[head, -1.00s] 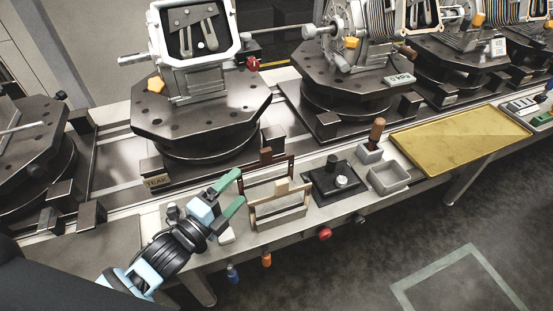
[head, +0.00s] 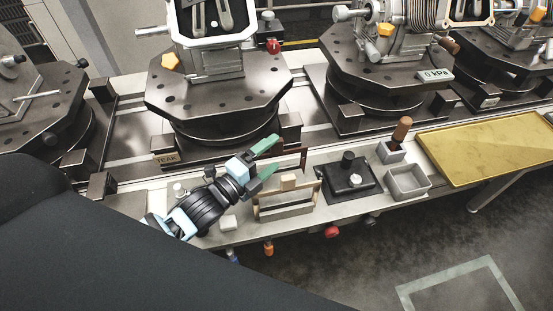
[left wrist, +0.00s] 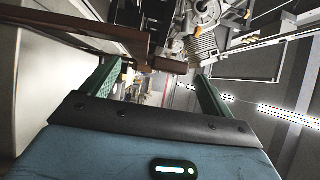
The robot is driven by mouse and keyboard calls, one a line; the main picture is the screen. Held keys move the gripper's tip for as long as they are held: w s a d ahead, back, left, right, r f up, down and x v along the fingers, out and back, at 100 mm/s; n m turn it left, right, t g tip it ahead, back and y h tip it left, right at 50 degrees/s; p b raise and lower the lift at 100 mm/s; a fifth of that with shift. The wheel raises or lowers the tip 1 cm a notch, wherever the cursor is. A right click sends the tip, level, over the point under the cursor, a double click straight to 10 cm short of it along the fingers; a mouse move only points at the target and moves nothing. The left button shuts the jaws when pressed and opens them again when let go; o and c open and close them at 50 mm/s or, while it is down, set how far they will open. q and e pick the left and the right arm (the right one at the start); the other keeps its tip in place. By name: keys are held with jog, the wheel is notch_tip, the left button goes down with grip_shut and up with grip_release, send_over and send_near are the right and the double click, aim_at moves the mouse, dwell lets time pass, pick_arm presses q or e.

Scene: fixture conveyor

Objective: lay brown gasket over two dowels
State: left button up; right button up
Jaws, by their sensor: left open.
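The brown gasket, a dark brown thin frame (head: 303,158), stands upright in the rack behind a tan frame and is partly hidden by my left gripper. My left gripper (head: 272,157) is open at its upper left part, green fingers apart. In the left wrist view a brown bar (left wrist: 95,30) crosses the upper left, and its tab (left wrist: 170,65) shows between the open fingers (left wrist: 155,85); I cannot tell whether they touch. I cannot make out the two dowels. My right gripper is not in view.
The tan frame (head: 288,182) stands in front in the same rack. To its right are a black block with knobs (head: 338,187), grey bins (head: 408,182) and a yellow tray (head: 480,150). Pallets line the conveyor behind. A small white block (head: 229,222) lies near the front edge.

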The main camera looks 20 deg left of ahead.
aim_at(277, 151)
pick_arm(q)
jog(key=shift+x, duration=2.65)
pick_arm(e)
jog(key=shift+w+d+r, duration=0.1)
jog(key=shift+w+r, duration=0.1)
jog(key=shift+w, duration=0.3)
pick_arm(q)
jog(key=c, duration=1.3)
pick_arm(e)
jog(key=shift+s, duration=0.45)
